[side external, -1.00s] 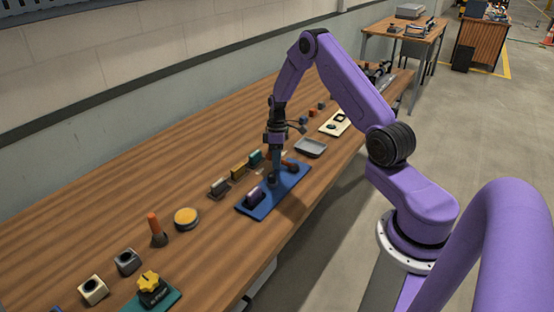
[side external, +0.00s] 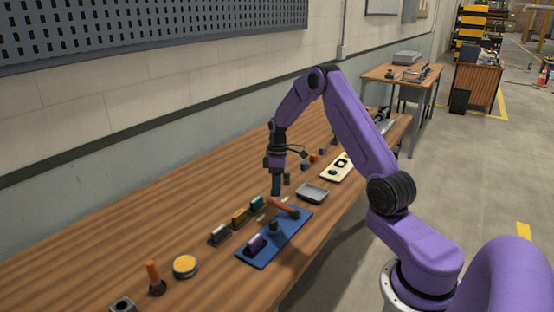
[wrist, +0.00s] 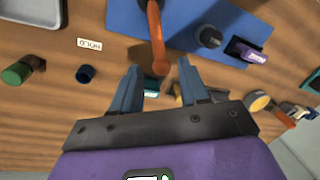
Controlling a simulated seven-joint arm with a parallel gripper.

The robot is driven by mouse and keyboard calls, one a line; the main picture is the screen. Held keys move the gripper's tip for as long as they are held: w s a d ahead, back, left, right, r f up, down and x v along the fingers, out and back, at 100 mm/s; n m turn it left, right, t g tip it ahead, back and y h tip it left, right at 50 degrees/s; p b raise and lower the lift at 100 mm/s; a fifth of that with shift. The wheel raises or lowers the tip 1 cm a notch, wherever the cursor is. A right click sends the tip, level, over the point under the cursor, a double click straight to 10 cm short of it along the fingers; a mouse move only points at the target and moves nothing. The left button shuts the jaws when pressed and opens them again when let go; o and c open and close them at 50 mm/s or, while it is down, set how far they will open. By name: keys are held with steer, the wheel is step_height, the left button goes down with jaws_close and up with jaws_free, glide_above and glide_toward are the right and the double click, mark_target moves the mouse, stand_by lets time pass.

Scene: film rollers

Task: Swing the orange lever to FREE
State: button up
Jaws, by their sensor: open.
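The orange lever (side external: 285,208) is mounted on a blue board (side external: 266,257) and points off its far edge, toward the wall. In the wrist view the lever (wrist: 156,35) runs down from the top edge, its end between my fingertips in the picture. My gripper (wrist: 159,68) is open, one finger on each side of that end. I cannot tell whether it touches the lever or is above it. In the side view my gripper (side external: 276,192) points down just beyond the board. A HOLD label (wrist: 90,44) lies left of the lever. I see no readable FREE label.
The board also carries a dark post (wrist: 208,37) and a purple block (wrist: 250,53). A teal block (side external: 257,202) and a yellow block (side external: 240,216) stand beside the board. A grey tray (side external: 312,193) and a green cylinder (wrist: 17,73) are near the lever.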

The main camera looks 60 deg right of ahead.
step_height(320, 180, up, 10)
steer(key=d, duration=0.1)
steer(key=shift+w+d, duration=0.2)
steer(key=shift+w, duration=0.25)
steer(key=s+a+r+n, duration=0.15)
steer(key=s+a, duration=0.25)
steer(key=a, duration=0.4)
steer(key=s+a+r+n+h, duration=0.15)
steer(key=s+a, duration=0.25)
steer(key=a, duration=0.4)
steer(key=s+a+r, duration=0.2)
steer(key=s+a, duration=0.1)
steer(key=a, duration=0.6)
steer(key=s+a+n, duration=0.1)
steer(key=s, duration=1)
steer(key=s+a+n+t, duration=0.1)
steer(key=s+a+n, duration=0.1)
steer(key=s, duration=0.9)
steer(key=shift+s+f+n, duration=0.25)
steer(key=shift+s+n, duration=0.05)
steer(key=shift+s, duration=0.05)
